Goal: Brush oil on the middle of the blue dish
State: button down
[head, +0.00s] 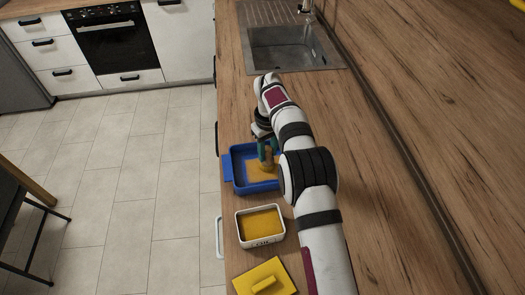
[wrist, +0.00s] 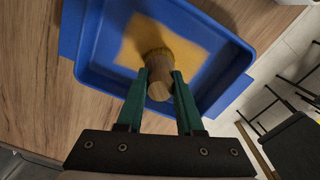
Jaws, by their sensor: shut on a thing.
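The blue dish (head: 227,167) sits on the wooden worktop and fills much of the wrist view (wrist: 103,30). A yellow-orange oil patch (wrist: 192,45) covers part of its floor, around the middle and toward the far side in the wrist view. My gripper (head: 267,147) is over the dish, its teal fingers shut on the brush's wooden handle (wrist: 159,84). The brush (head: 265,165) points down into the dish over the patch; its tip is hidden, so contact is unclear. A white tub of oil (head: 261,222), with lettering on its side, stands open in front of the dish.
A yellow lid with a raised grip (head: 265,279) lies on the worktop near the tub. A metal sink (head: 285,48) is set in beyond the dish. The worktop's open edge runs close along the dish's left side. The worktop right of my arm is clear.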

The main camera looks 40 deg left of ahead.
jog(key=shift+w+d, duration=0.1)
jog(key=shift+d, duration=0.05)
jog(key=shift+w+d, duration=0.65)
jog(key=shift+w, duration=0.05)
jog(key=shift+w, duration=0.1)
jog(key=shift+w+d, duration=0.7)
jog(key=shift+w+d, duration=0.75)
jog(key=shift+w, duration=0.05)
